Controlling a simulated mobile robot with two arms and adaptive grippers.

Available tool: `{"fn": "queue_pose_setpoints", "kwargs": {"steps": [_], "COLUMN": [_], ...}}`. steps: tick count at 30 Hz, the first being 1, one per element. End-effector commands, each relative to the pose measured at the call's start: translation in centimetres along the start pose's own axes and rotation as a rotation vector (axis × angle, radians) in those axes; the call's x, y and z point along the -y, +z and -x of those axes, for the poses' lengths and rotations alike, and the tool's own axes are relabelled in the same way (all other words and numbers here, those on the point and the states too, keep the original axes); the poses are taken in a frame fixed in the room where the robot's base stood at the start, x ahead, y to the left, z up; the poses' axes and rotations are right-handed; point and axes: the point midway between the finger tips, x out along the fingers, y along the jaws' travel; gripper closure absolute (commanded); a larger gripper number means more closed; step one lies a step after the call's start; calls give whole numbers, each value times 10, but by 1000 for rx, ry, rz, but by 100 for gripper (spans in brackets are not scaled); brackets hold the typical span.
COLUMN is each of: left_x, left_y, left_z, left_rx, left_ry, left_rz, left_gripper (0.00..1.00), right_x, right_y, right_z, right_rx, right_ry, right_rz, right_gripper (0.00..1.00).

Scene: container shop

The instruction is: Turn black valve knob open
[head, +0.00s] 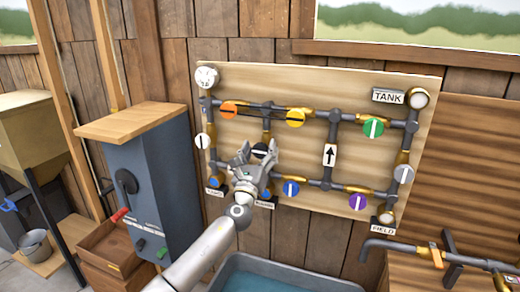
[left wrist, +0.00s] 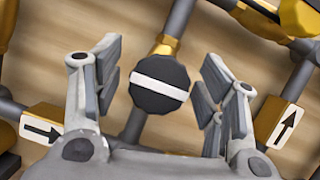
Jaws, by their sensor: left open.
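The black valve knob (head: 260,150) is a dark disc with a white bar, on a pipe of the wooden board. In the left wrist view the knob (left wrist: 160,84) sits between the two fingers, with its bar running across, slightly tilted. My left gripper (head: 258,155) is open in front of the knob and partly hides it in the head view. In the left wrist view its fingers (left wrist: 160,95) stand apart on either side of the knob, with a gap on each side. My right gripper does not show.
The board (head: 290,88) carries pipes and several other knobs: orange (head: 228,111), yellow (head: 295,117), green (head: 373,128), blue (head: 291,188) and purple (head: 357,201). A grey-blue cabinet (head: 155,200) stands at left. A blue basin (head: 245,267) is below.

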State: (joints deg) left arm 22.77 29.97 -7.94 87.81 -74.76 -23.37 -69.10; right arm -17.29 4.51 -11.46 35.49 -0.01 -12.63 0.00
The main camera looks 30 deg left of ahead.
Motion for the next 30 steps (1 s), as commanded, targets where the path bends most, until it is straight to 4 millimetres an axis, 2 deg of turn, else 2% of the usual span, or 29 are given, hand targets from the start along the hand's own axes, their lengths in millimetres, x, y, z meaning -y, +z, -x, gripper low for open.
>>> {"fn": "queue_pose_setpoints", "kwargs": {"steps": [9,20,30], "left_x": [0,0,0], "left_y": [0,0,0], "left_z": [-2,-2,-2], "left_rx": [-1,-1,0], "left_ry": [-1,0,23], "left_rz": [0,0,56], "left_gripper": [36,81,81], "right_x": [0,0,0], "right_y": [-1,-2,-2], "right_z": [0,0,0], "right_rx": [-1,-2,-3], "right_ry": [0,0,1], "right_rz": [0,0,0], "right_gripper": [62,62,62]}}
